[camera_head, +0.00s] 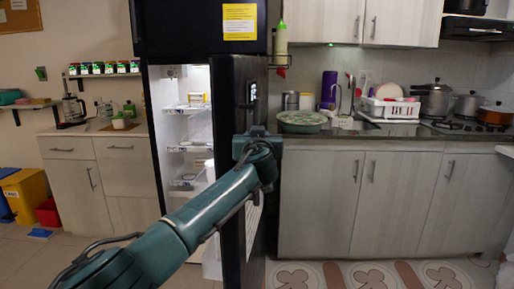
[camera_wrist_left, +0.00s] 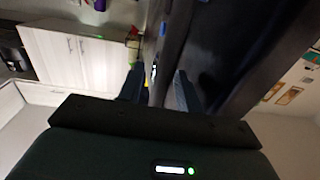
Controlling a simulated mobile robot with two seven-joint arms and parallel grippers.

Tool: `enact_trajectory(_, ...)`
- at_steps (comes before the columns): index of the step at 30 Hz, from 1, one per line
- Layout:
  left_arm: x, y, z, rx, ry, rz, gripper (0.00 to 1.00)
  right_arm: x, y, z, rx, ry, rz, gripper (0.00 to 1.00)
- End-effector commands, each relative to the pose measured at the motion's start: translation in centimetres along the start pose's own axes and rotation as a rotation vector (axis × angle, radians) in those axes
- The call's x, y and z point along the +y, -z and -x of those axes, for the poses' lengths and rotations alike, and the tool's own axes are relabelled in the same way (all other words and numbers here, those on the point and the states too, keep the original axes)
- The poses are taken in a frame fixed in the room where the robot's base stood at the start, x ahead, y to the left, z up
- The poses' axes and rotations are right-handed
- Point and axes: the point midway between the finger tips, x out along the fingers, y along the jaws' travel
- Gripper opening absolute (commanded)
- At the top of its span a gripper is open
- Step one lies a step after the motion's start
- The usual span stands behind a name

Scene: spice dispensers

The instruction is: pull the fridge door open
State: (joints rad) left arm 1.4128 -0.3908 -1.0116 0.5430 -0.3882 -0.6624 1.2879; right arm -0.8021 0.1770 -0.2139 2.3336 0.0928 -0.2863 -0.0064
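The black fridge (camera_head: 165,28) stands in the middle of the head view. Its lower door (camera_head: 230,110) is swung open, and the lit white shelves (camera_head: 190,148) show to its left. My left arm reaches across the front of the door; its wrist is at the door's right side, and the fingers are hidden there. In the left wrist view my left gripper (camera_wrist_left: 158,86) has its two fingers spread apart, with the dark door (camera_wrist_left: 210,45) and its edge close in front and partly between them. Firm contact cannot be made out. My right gripper is not in view.
A counter with a green-lidded bowl (camera_head: 302,118), a white dish rack (camera_head: 389,107) and pots (camera_head: 434,97) runs along the right. A lower cabinet (camera_head: 66,172) stands left of the fridge, with a yellow bin (camera_head: 25,192). Patterned floor (camera_head: 375,275) lies open at the front right.

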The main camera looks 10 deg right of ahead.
Motion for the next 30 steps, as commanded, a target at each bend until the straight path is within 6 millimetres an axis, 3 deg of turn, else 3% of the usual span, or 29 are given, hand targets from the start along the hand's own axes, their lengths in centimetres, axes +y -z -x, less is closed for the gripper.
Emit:
enact_trajectory(11,-0.1,-0.1,3.2,-0.001,-0.001,0.002,0.35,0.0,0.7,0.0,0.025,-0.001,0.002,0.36)
enact_trajectory(30,-0.1,0.0,11.8,-0.001,0.001,0.000,0.35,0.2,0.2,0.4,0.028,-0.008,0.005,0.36)
